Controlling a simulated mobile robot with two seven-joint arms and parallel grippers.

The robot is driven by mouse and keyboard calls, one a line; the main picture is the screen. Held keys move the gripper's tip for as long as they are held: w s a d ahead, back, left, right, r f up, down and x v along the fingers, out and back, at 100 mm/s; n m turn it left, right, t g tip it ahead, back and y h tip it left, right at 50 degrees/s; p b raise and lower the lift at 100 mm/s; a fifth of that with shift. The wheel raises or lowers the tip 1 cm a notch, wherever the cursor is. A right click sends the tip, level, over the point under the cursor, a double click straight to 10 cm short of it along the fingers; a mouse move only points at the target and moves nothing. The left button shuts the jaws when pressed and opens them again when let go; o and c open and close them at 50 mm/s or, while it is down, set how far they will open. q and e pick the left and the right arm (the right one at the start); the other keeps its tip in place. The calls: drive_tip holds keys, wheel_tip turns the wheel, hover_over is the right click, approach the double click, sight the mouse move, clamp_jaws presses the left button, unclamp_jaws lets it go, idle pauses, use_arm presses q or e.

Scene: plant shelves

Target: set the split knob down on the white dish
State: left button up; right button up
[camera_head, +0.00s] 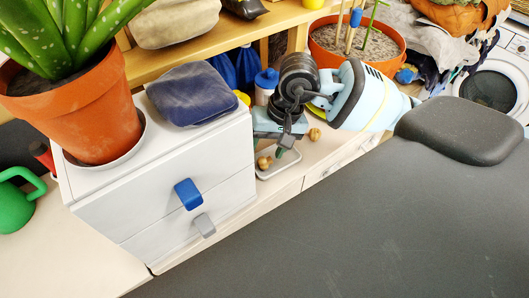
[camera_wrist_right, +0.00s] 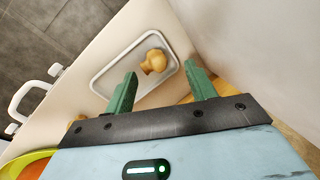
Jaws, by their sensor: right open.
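A wooden knob (camera_wrist_right: 153,62) lies inside the white dish (camera_wrist_right: 103,88) in the right wrist view. In the head view the knob (camera_head: 264,162) shows at the dish's left part, and the dish (camera_head: 290,158) sits on the low cabinet top beside the white drawer unit. My right gripper (camera_wrist_right: 160,69) is open, its green fingers apart and empty on either side of the knob's line of view. In the head view the right gripper (camera_head: 281,150) is just above the dish. I cannot make out a split in the knob. My left gripper is not in view.
A second wooden knob (camera_head: 314,134) lies on the cabinet top right of the dish. The white drawer unit (camera_head: 165,200) stands close on the left, bearing a potted plant (camera_head: 80,110) and a dark blue cushion (camera_head: 193,94). A blue-capped bottle (camera_head: 265,86) stands behind.

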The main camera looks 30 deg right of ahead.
drive_tip(key=v, duration=1)
